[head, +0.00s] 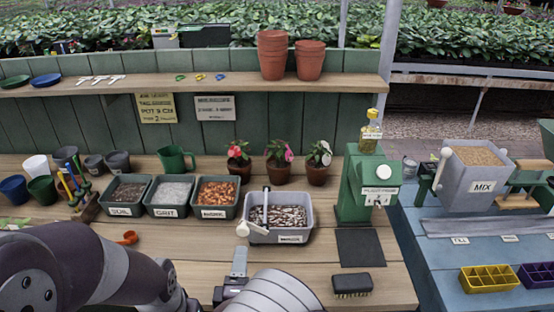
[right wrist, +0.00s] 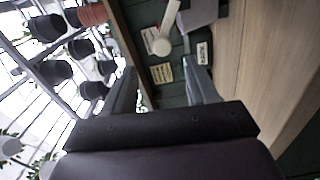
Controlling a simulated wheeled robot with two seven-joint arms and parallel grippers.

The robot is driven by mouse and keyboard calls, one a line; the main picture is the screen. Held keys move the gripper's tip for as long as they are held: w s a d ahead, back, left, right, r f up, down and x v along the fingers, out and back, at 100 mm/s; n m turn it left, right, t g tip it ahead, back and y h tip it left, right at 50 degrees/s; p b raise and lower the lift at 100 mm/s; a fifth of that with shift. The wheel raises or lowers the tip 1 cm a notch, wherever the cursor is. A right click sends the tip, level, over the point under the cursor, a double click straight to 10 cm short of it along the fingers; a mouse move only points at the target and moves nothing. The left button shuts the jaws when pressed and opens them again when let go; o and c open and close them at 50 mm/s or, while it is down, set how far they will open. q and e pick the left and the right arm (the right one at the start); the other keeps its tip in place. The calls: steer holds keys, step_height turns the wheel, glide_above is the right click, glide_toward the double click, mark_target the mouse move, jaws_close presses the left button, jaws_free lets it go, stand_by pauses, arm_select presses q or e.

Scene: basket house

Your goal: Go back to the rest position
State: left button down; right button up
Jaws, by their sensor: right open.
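My right gripper (head: 238,268) is low in the middle of the head view, over the front of the wooden bench (head: 205,252). In the right wrist view its two fingers (right wrist: 162,85) stand wide apart with nothing between them. My left arm comes in at the lower left of the head view; its gripper is not visible. A grey bin (head: 262,236) of dark and pale pieces stands just beyond my right gripper. A white-ended scoop or tool (head: 250,228) lies across that bin, and a white round-ended tool (right wrist: 160,42) shows in the wrist view.
A black brush (head: 352,284) and dark mat (head: 360,248) lie right of my right gripper, before a green dispenser (head: 366,190). A blue table (head: 440,262) holds a mixer (head: 472,180).

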steer(key=f+g, duration=0.1)
steer(key=a+f+m+g+y, duration=0.1)
steer(key=f, duration=0.1)
steer(key=s+f+m, duration=0.1)
steer(key=f, duration=0.1)
steer(key=shift+a+f+g+y, duration=0.1)
steer(key=shift+a+g+y, duration=0.2)
steer(key=shift+a+g, duration=0.1)
steer(key=s+d+f+m+g+y, duration=0.1)
steer(key=s+f+m+g+y, duration=0.1)
steer(key=s+f+m+g, duration=0.35)
steer(key=s+d+r+m+g+h, duration=0.1)
steer(key=s+d+r+m+g, duration=0.1)
steer(key=d, duration=0.7)
steer(key=s+d+r+m+g+h, duration=0.1)
steer(key=s+d+r+m+g, duration=0.2)
steer(key=d, duration=0.6)
steer(key=s+d+r+m+g+h, duration=0.1)
steer(key=s+d+r+m+g, duration=0.2)
steer(key=d, duration=0.6)
step_height(320, 180, up, 2)
steer(key=shift+s+d+m+h, duration=0.2)
steer(key=shift+d+m+h, duration=0.1)
steer(key=shift+m, duration=0.45)
